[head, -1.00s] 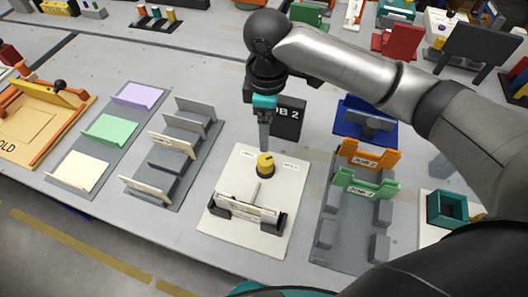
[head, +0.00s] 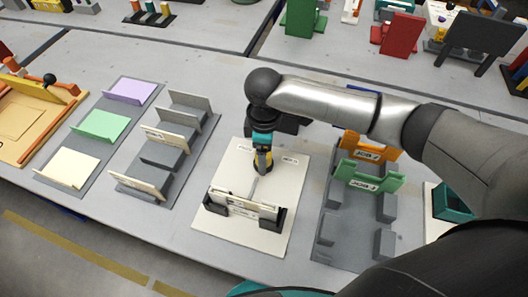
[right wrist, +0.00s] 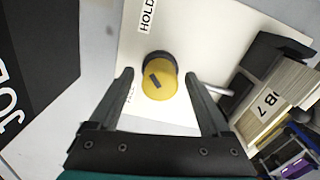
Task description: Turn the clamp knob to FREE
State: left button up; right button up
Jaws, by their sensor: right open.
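The clamp knob (right wrist: 160,77) is yellow on a dark base, with a dark bar mark on its top. It stands on a cream plate (head: 282,185). My right gripper (head: 262,165) is directly over the knob in the head view and partly hides it. In the right wrist view the open fingers of my right gripper (right wrist: 160,82) lie either side of the knob, with gaps showing. My left gripper is not in view.
A holder with cards (head: 240,207), one reading "JOB 7" in part in the wrist view, stands on the plate close to the knob. A grey rack (head: 335,225) with orange and green holders is at the right. Grey stands with cards (head: 165,155) are at the left.

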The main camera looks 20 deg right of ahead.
grip_shut()
dwell(0.5)
